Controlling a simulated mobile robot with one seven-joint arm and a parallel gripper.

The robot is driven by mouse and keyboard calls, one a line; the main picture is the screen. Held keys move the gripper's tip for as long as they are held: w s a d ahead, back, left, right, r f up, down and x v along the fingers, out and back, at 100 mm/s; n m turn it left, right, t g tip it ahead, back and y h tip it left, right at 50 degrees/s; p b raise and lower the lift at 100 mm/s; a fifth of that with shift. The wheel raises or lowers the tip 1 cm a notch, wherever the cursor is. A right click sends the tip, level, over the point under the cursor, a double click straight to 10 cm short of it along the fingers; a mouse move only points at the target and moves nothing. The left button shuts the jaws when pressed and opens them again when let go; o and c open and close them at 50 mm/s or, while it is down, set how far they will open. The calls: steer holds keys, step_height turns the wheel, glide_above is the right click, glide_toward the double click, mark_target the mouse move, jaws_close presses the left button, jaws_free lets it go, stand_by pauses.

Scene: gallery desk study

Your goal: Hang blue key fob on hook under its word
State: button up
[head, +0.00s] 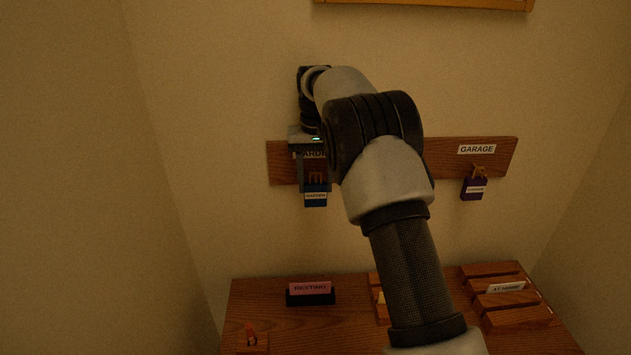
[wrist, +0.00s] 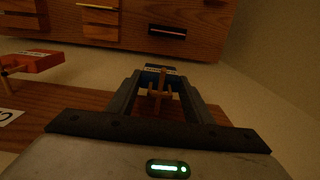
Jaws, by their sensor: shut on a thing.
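The blue key fob (head: 316,197) has a white label that seems to read GARDEN. It hangs upright just below the wooden wall board (head: 440,160), at its left end. In the wrist view my gripper (wrist: 160,78) is shut on the blue fob (wrist: 160,67), a finger on each side. A wooden hook (wrist: 159,97) shows between the fingers, right by the fob. I cannot tell whether the fob's loop is around it.
A red fob (wrist: 30,62) hangs on a neighbouring hook, hidden behind my arm in the head view. The desk (head: 260,300) below carries a pink card (head: 310,288) in a black holder and slotted wooden racks.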

stand_by(0.3)
steer(key=o, duration=1.1)
step_height(320, 180, up, 12)
steer(key=shift+f, duration=0.25)
steer(key=shift+s+d+r, duration=0.1)
steer(key=shift+r, duration=0.4)
steer(key=s+d+r+t, duration=0.1)
steer(key=s+d+r, duration=0.2)
steer(key=s+r, duration=0.35)
steer(key=s+d+r+t, duration=0.2)
steer(key=s+d+r, duration=0.15)
steer(key=s, duration=0.55)
steer(key=s+f+t, duration=0.1)
steer(key=s+f, duration=0.2)
steer(key=s, duration=0.4)
steer(key=s+d+f, duration=0.1)
steer(key=s+f, duration=0.3)
steer(key=s, duration=0.4)
steer(key=s+d+f+t, duration=0.1)
steer(key=s+f, duration=0.3)
steer(key=s, duration=0.4)
steer(key=shift+d+t, duration=0.25)
steer(key=shift+t, duration=0.05)
